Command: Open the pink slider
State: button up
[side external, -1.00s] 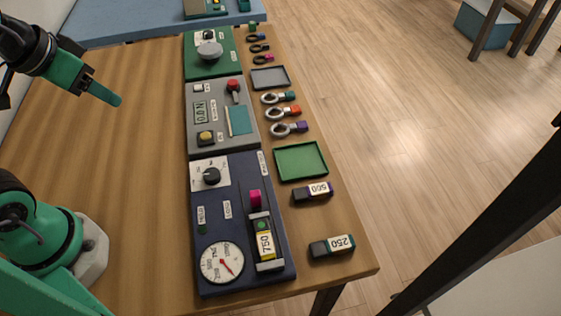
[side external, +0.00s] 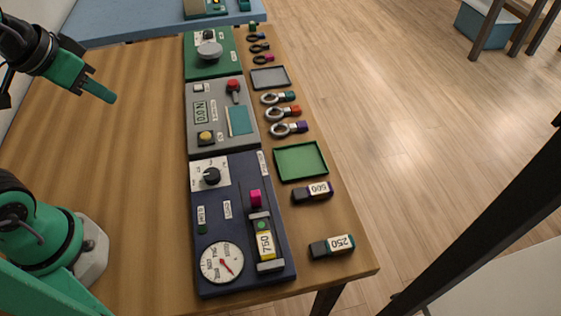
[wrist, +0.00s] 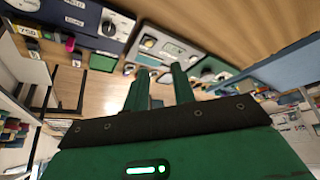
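The pink slider (side external: 255,198) is a small pink block on the right part of the dark blue panel (side external: 215,278), just above a cradle that holds a cell marked 750 (side external: 265,245). In the wrist view the pink block (wrist: 70,44) is small, at the upper left. My gripper (side external: 110,97) is up at the left, over the bare wood of the table, well away from the slider. In the wrist view my gripper's two fingers (wrist: 160,70) stand apart with nothing visible between them.
The blue panel also bears a black knob (side external: 211,176) and a round dial (side external: 221,263). A grey panel (side external: 217,148) and a green panel (side external: 225,70) lie beyond it. A green tray (side external: 300,163) and cells marked 500 (side external: 313,191) and 250 (side external: 332,246) lie to its right.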

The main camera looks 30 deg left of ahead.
jog(key=m+g, duration=0.6)
jog(key=m, duration=0.3)
send_over(255, 193)
jog(key=f, duration=1.2)
jog(key=shift+w+a+f, duration=0.1)
jog(key=shift+a+f, duration=0.1)
jog(key=shift+f, duration=0.15)
jog(key=shift+d+f, duration=0.15)
jog(key=shift+d, duration=0.05)
jog(key=shift+f, duration=3.9)
